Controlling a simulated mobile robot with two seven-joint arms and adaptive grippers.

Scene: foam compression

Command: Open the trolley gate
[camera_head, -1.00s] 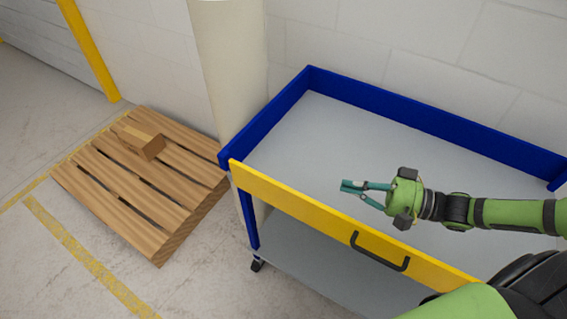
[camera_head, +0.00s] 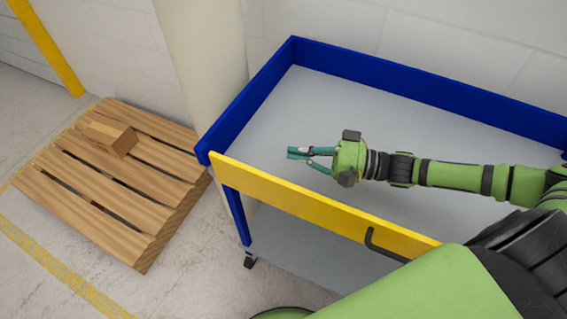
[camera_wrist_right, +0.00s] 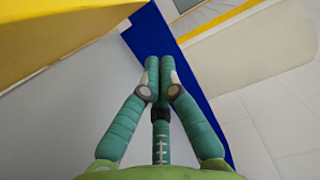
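The trolley gate (camera_head: 290,199) is a yellow panel standing along the near side of the blue-walled trolley (camera_head: 430,92). It looks upright and closed. Its black handle (camera_head: 372,240) is on the outer face, partly hidden by my green arm link. My right gripper (camera_head: 291,153) is above the grey trolley bed, behind the gate and apart from it, pointing left. Its teal fingertips are together with nothing between them. In the right wrist view the fingertips (camera_wrist_right: 152,62) meet, with the yellow gate (camera_wrist_right: 60,38) at upper left and the blue end wall ahead. My left gripper is not in view.
A wooden pallet (camera_head: 115,190) with a cardboard box (camera_head: 110,138) lies on the floor at left. A beige column (camera_head: 200,65) stands close to the trolley's left end. The trolley bed (camera_head: 350,105) is empty. Floor is free between pallet and trolley.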

